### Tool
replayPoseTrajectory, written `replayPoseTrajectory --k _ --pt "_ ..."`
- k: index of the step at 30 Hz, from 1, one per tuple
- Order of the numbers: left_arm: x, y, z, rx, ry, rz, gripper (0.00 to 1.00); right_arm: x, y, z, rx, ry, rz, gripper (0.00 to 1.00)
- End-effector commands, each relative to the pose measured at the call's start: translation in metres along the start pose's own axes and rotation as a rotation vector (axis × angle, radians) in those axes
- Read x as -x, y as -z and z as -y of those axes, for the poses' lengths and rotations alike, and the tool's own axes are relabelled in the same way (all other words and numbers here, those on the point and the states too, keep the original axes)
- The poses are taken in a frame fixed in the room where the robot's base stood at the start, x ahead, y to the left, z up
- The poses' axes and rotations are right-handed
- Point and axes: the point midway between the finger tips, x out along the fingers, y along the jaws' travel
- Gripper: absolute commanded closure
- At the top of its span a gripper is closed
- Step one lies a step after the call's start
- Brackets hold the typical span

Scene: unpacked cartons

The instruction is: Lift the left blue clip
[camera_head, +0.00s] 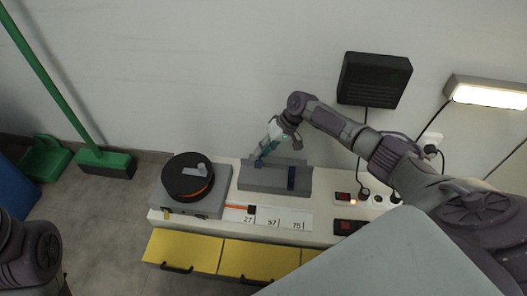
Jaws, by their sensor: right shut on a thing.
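The left blue clip (259,163) sits at the upper left of a grey block (262,188) on the white counter. My right gripper (262,156) reaches down from the wall side and is shut on this clip; its fingers hide part of it. I cannot tell whether the clip is clear of the block. A second, dark blue clip (291,178) stands upright on the right part of the block. My left arm shows only at the lower left edge, and its gripper is out of view.
A round black and orange thing (187,177) rests on a grey base left of the block. Numbered white cards (272,219) lie in front, above yellow drawers (245,258). Switches and plugs (345,198) are at right. A green broom (105,162) leans at far left.

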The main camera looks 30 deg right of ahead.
Motion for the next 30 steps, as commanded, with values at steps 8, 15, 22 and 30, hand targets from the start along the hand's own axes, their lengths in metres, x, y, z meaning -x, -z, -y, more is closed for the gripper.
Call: replayPoseTrajectory --k 8,15,22,30 --pt "-0.001 0.001 0.000 -0.001 -0.002 -0.004 0.50 0.001 0.000 -0.002 -0.002 -0.005 -0.002 0.60" --pt "0.000 0.000 0.000 -0.001 -0.001 0.001 0.50 0.001 0.000 -0.001 -0.001 -0.003 -0.001 0.53" --pt "0.001 0.000 0.000 -0.001 -0.001 0.006 0.50 0.010 0.002 0.005 0.002 -0.001 -0.002 0.53" --pt "0.001 0.000 0.000 0.000 0.000 0.004 0.50 0.053 0.009 0.032 0.002 -0.003 -0.004 0.53"
